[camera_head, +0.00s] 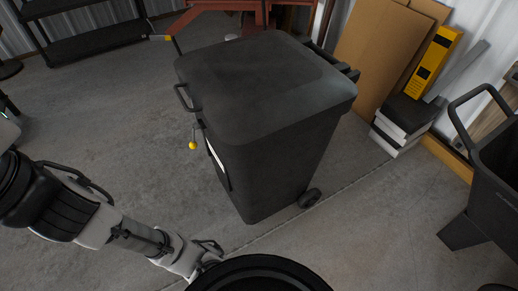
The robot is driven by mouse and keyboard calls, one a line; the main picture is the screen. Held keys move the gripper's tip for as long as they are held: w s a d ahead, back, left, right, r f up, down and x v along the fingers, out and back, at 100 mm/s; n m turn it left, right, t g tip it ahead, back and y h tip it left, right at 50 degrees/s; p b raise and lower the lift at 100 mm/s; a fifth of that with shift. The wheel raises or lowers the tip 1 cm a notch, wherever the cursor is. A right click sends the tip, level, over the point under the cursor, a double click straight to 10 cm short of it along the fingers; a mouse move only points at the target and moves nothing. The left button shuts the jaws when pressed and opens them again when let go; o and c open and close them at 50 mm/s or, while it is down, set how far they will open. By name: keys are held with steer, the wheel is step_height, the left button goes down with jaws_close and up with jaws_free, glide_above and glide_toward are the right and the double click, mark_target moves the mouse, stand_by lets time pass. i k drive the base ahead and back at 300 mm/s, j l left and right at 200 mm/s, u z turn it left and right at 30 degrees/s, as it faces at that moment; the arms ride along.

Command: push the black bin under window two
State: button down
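The black bin (273,145) stands upright on the concrete floor in the middle of the head view, with its lid shut. A small wheel (310,198) shows at its lower right, and a bar handle (183,98) sticks out at its left. My arm reaches in from the lower left, and its far end goes behind a round black shape at the bottom edge. My gripper cannot be made out. The arm is apart from the bin, in front of it and to the left. No window is in view.
Cardboard sheets (378,52), a yellow box (434,62) and a stack of books or boxes (397,137) lean or stand by the wall behind right. A dark wheelbarrow-like tub (490,180) is at the right edge. A black shelf (90,45) stands back left. The floor left of the bin is clear.

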mark_target(261, 180)
steer(key=i+j+u, duration=0.2)
steer(key=j, duration=0.25)
steer(key=i+j+u, duration=0.1)
steer(key=j+u, duration=0.15)
steer(key=j, duration=0.25)
steer(key=i+j+u, duration=0.2)
steer(key=j, duration=0.2)
steer(key=i+j+u, duration=0.2)
steer(key=i+j, duration=0.05)
steer(key=j, duration=0.15)
